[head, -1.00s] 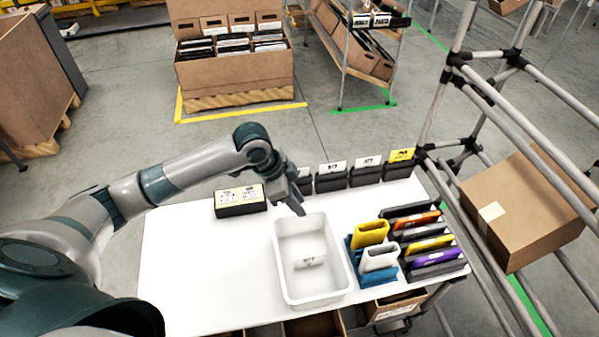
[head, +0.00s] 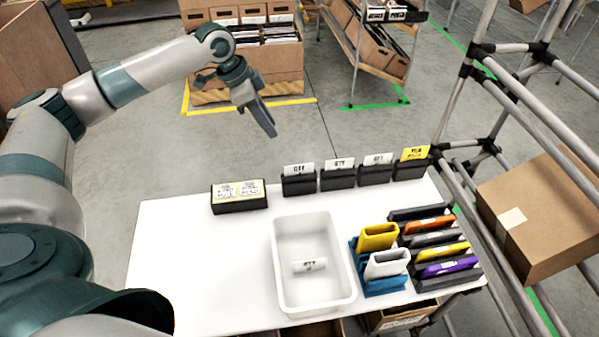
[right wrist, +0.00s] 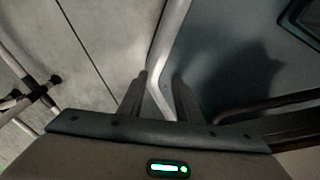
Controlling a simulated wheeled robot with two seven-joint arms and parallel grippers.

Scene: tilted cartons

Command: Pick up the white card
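A white card (head: 310,266) printed "QTY" lies on the floor of the white bin (head: 281,271) on the table. Other white cards stand upright in black holders along the table's far edge: one on the left (head: 299,169), one in the middle (head: 339,164) and one on the right (head: 377,160). My left gripper (head: 270,131) hangs in the air beyond the table's far edge, pointing down, with nothing visible in it. Its finger gap is not clear. My right gripper (right wrist: 159,76) shows in the right wrist view with its fingers apart and nothing between them.
A yellow card (head: 414,153) stands in the far-right holder. A black box with a yellow-white label (head: 238,196) lies left of the bin. Coloured holders (head: 436,250) crowd the table's right side. A pipe rack with a carton (head: 535,217) stands further right. The table's left part is clear.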

